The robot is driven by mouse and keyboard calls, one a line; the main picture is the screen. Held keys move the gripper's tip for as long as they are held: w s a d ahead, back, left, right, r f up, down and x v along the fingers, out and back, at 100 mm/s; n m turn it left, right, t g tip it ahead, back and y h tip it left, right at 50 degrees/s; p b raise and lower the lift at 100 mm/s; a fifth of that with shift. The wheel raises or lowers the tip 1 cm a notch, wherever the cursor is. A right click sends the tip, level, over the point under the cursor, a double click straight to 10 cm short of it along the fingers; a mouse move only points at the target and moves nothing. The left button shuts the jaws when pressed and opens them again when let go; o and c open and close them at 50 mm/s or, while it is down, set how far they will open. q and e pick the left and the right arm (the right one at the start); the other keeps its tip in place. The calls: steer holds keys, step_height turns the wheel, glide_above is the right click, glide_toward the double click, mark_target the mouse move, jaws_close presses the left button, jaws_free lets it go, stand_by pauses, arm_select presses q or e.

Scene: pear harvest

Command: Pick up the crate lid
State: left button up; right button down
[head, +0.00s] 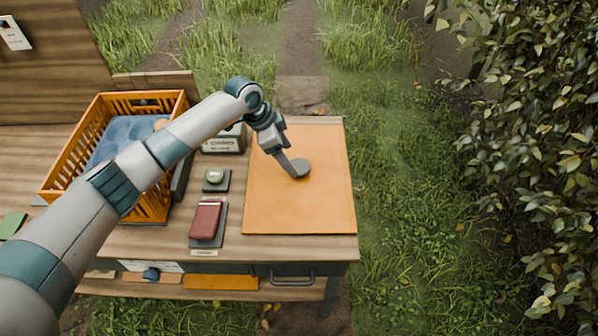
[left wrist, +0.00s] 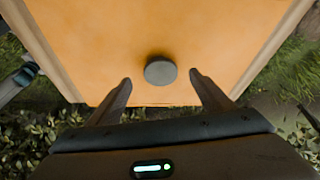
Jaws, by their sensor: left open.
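The crate lid (head: 300,210) is a flat orange panel lying on the right part of the wooden bench. A round grey knob (head: 302,168) stands near its middle. My left gripper (head: 292,168) is over the lid, right at the knob in the head view. In the left wrist view the gripper (left wrist: 160,84) is open, with one finger on each side of the knob (left wrist: 160,71). The knob sits just beyond the fingertips, and I see no contact. The lid (left wrist: 225,35) fills most of that view. My right gripper is not in view.
An orange crate (head: 150,206) with a blue liner stands at the left, partly behind my left arm. Leafy branches (head: 540,150) fill the right.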

mark_target(297, 166)
arm_select(q)
steer(key=shift+p+x, duration=0.7)
steer(key=shift+x, duration=0.05)
steer(key=p+x, duration=0.1)
steer(key=x, duration=0.2)
steer(key=shift+d+r, duration=0.1)
steer(key=shift+w+d+f, duration=0.1)
steer(key=shift+d+f, duration=0.05)
steer(key=shift+f, duration=0.25)
steer(key=c, duration=1.4)
steer(key=shift+o, duration=0.2)
steer(key=shift+r, duration=0.1)
